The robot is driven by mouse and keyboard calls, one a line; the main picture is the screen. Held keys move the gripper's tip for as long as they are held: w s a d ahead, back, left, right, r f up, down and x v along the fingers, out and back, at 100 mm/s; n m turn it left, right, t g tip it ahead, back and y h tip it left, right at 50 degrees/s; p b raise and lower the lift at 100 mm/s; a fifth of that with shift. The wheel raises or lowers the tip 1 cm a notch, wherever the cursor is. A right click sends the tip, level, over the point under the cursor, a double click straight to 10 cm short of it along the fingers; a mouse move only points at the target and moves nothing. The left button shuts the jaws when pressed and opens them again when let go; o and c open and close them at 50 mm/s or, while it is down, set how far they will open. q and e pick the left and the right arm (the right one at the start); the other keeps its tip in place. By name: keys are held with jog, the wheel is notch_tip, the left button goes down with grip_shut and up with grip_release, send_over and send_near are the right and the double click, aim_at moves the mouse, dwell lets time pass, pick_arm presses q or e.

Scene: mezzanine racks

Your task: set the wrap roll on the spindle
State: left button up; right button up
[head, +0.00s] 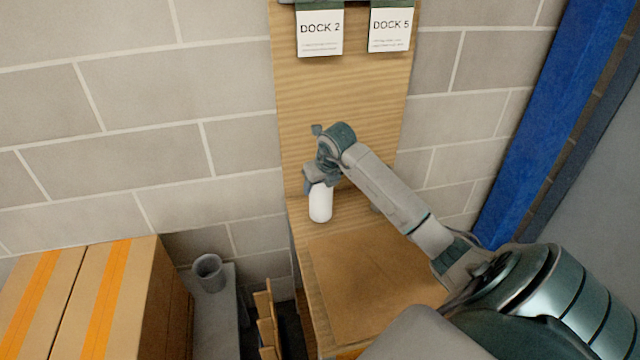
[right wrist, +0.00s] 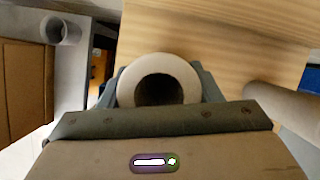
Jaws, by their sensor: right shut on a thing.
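The white wrap roll (head: 320,205) is upright below my right gripper (head: 318,178), over the back left of the wooden bench. The gripper is shut on it. In the right wrist view the roll (right wrist: 137,72) shows its round end and dark hollow core between the fingers. I cannot tell whether its bottom touches the bench. A pale cylinder (right wrist: 285,105) lies to its right in that view; it may be the spindle, but I cannot tell. My left gripper is not in view.
The wooden bench (head: 350,275) has a brown mat and a tall back board (head: 340,95) with dock cards. A grey open cup (head: 208,272) stands on a grey ledge at left. Taped cartons (head: 130,300) stand farther left. A blue post (head: 535,110) rises at right.

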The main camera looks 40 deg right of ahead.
dwell(0.3)
jog(key=shift+f, duration=0.1)
dwell(0.3)
jog(key=shift+f+b, duration=0.45)
jog(key=shift+b, duration=0.1)
jog(key=o, duration=0.8)
jog(key=shift+c, duration=0.2)
